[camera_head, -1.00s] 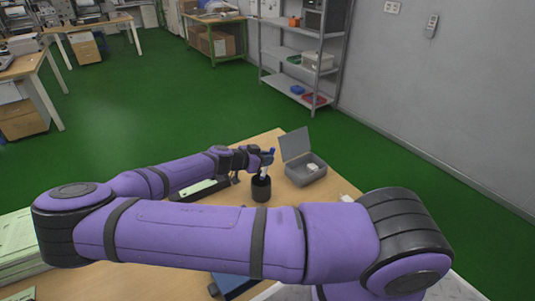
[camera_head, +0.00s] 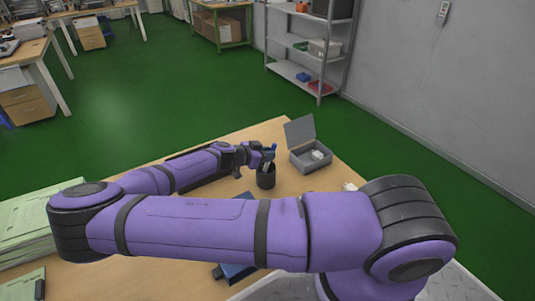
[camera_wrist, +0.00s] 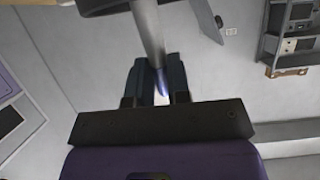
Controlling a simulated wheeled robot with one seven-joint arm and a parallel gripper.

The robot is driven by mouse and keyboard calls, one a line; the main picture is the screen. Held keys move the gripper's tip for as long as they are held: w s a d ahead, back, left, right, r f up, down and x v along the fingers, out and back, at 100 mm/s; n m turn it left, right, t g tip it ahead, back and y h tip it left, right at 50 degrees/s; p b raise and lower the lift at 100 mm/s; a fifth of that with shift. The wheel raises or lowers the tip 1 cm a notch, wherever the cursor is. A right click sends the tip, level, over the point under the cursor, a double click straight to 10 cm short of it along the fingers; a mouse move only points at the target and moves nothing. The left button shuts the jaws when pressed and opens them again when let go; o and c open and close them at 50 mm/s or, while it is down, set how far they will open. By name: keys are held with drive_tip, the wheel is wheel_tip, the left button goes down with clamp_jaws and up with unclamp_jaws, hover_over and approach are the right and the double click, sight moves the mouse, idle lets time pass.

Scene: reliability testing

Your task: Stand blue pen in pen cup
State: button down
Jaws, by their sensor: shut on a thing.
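The black pen cup (camera_head: 266,178) stands on the table just below my gripper (camera_head: 267,155) in the head view. My gripper is shut on the blue pen (camera_head: 273,148), whose blue end shows at the fingers. A pale stretch of the pen runs down to the cup's mouth, and its lower end is hidden by the cup. In the wrist view the pen's grey shaft (camera_wrist: 148,32) runs up from between the two dark fingers (camera_wrist: 160,85), with a blue part between them. A dark curved edge, likely the cup, shows at the top.
An open grey box (camera_head: 311,158) with a white item inside stands just right of the cup. A dark blue object (camera_head: 235,271) lies near the table's front edge. Green-and-white stacks (camera_head: 22,235) lie at the left. A metal shelf (camera_head: 315,50) stands beyond the table.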

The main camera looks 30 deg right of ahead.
drive_tip(key=c, duration=1)
unclamp_jaws()
drive_tip(key=v, duration=1.1)
drive_tip(key=shift+d, duration=0.1)
